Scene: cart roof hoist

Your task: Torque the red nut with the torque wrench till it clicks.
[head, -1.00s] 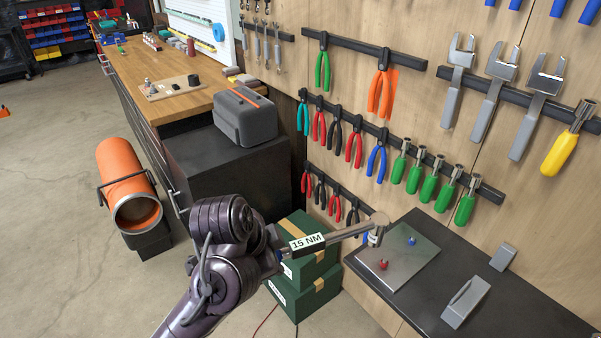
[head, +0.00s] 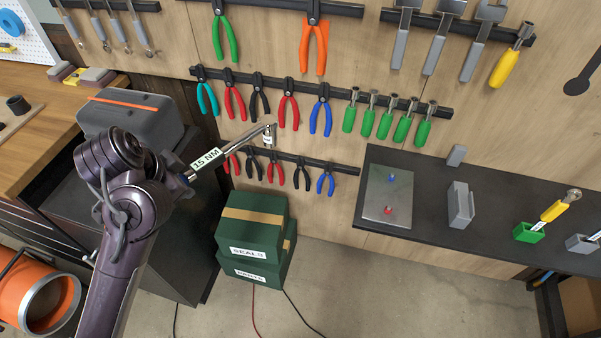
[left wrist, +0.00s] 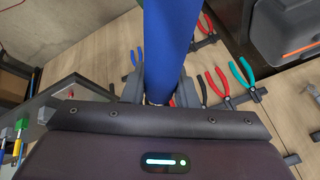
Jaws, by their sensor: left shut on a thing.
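The red nut (head: 387,210) is on the lower part of a metal plate (head: 405,193) on the dark bench. A blue nut (head: 391,178) is behind it on the same plate. My left gripper (head: 187,175) is shut on the torque wrench (head: 235,143), which carries a "15 NM" label. The wrench points up and right in the head view. Its head is left of the plate, apart from both nuts, seen against the tool wall. In the left wrist view, the wrench's blue handle (left wrist: 168,45) runs between the fingers. My right gripper is not in view.
Green boxes (head: 252,225) stand on the floor left of the dark bench (head: 430,230). A grey block-like holder (head: 461,205) and a green holder (head: 527,233) with a yellow-handled tool stand right of the plate. Pliers hang on the wall behind the wrench.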

